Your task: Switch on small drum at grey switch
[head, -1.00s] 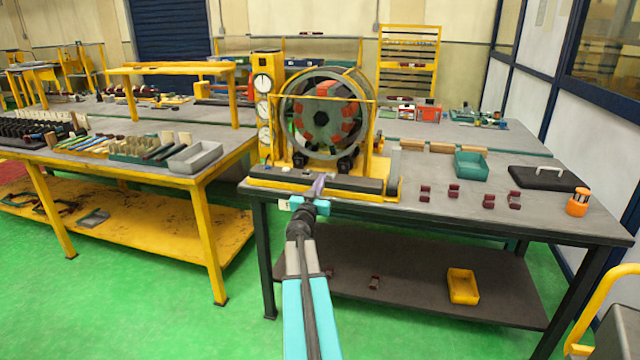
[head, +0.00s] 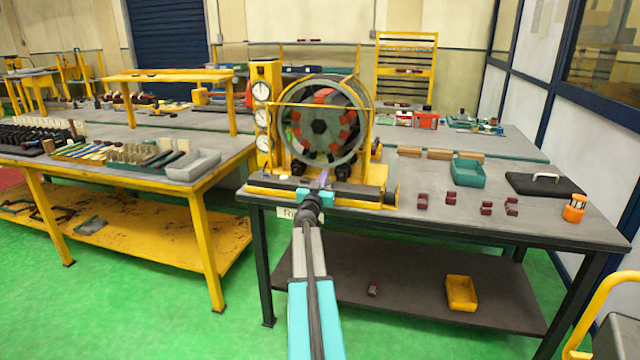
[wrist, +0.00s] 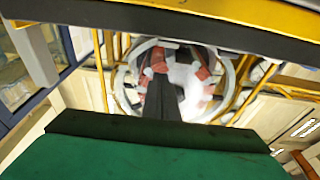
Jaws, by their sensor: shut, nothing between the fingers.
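The drum (head: 362,92), a grey ring with red segments around a dark hub, stands in a yellow frame on the dark workbench. It also shows in the wrist view (wrist: 122,92), upper middle. My gripper (head: 324,178) is at the bench's front edge, in front of the drum's dark base bar (head: 362,194). Its dark fingers (wrist: 165,85) are together with nothing between them and point toward the drum in the wrist view. I cannot make out the grey switch; the gripper covers part of the base bar. I cannot tell whether the fingertips touch anything.
Dial gauges (head: 262,115) stand left of the drum. A green tray (head: 468,173), dark red blocks (head: 486,208) and a black case (head: 545,184) lie on the right of the workbench (head: 420,228). A yellow bench (head: 190,190) stands to the left, with a green-floored gap between.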

